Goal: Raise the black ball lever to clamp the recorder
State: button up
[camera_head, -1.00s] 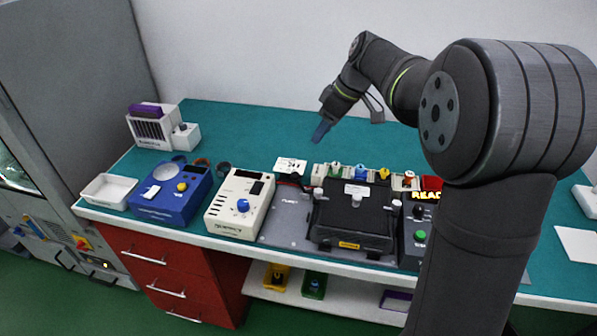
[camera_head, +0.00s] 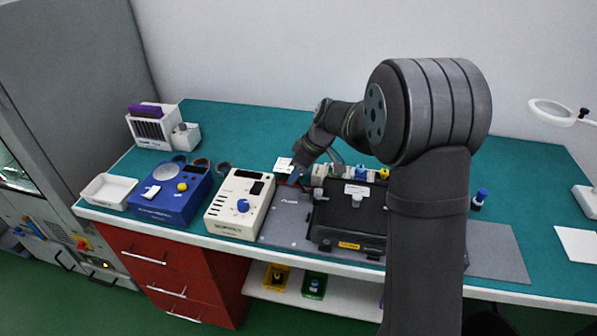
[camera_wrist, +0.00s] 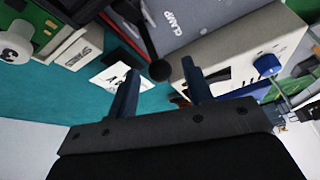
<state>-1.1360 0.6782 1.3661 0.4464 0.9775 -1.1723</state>
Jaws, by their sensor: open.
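The black ball (camera_wrist: 160,70) of the lever shows in the wrist view, on a dark stalk beside the grey plate marked CLAMP (camera_wrist: 185,22). My gripper (camera_wrist: 158,76) is open, with one finger on each side of the ball in the picture; I cannot tell whether either finger touches it. In the head view my gripper (camera_head: 294,178) is low over the back left of the grey plate (camera_head: 283,228), left of the black recorder (camera_head: 345,220). The lever is not clear in that view, and my arm covers the recorder's right part.
A cream box with a blue knob (camera_head: 236,212) stands close left of the plate, with a blue box (camera_head: 165,200) beyond it. A white card (camera_head: 283,165) and small coloured connectors (camera_head: 361,172) lie behind. The teal bench is free at the back (camera_head: 235,125).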

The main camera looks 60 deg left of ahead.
grip_shut()
jog(key=shift+w+d+g+y, duration=1.05)
jog(key=shift+g+y, duration=0.45)
grip_release()
